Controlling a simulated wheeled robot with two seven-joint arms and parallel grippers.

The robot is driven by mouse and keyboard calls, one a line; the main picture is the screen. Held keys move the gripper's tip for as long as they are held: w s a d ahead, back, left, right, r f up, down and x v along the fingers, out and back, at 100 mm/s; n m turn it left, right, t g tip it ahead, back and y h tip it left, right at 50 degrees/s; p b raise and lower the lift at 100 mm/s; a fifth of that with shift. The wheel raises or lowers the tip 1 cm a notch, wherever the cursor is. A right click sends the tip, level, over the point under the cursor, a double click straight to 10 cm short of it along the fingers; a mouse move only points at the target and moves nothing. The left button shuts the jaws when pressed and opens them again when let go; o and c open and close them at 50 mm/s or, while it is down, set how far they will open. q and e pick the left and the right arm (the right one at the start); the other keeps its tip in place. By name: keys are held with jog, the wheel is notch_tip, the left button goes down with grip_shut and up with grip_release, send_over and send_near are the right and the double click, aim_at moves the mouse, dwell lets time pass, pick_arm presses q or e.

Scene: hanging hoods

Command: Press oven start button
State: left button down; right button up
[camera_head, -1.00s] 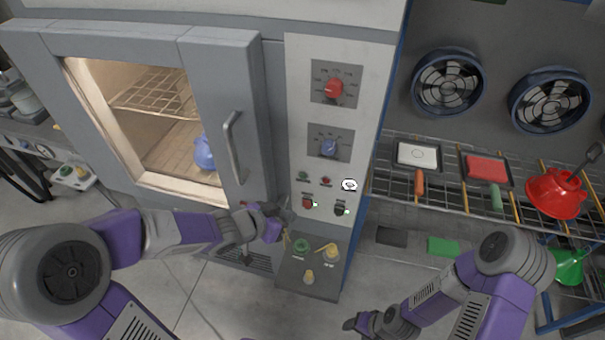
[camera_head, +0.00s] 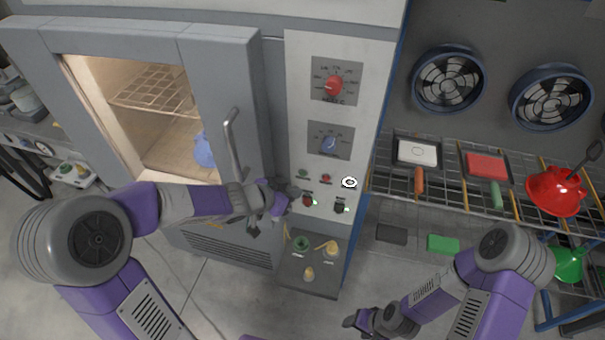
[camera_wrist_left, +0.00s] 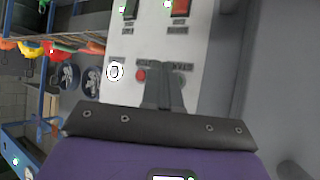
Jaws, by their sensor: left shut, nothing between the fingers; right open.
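The oven control panel (camera_head: 372,110) has a red dial (camera_head: 333,86), a blue dial (camera_head: 329,145), a small green light or button (camera_head: 302,174), a small red one (camera_head: 325,180) and a white round one (camera_head: 349,183). Below are a red switch (camera_head: 308,201) and a dark switch with a green glow (camera_head: 340,207). I cannot tell which is the start button. My left gripper (camera_head: 288,197) is shut and empty, close to the panel's left edge. My right gripper (camera_head: 358,322) is open, low and away.
The oven door (camera_head: 222,100) has a vertical handle (camera_head: 232,145) beside my left arm. A lower box (camera_head: 318,288) carries a green knob (camera_head: 301,244) and yellow knobs (camera_head: 331,249). A wire rack (camera_head: 450,199) with trays and a red funnel (camera_head: 557,192) stands right.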

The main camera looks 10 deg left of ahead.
aim_at(303, 174)
pick_arm(q)
jog(key=shift+w+p, duration=0.55)
jog(key=shift+w, duration=0.85)
dwell(1.0)
jog(key=shift+w+p, duration=0.3)
jog(key=shift+w, duration=0.15)
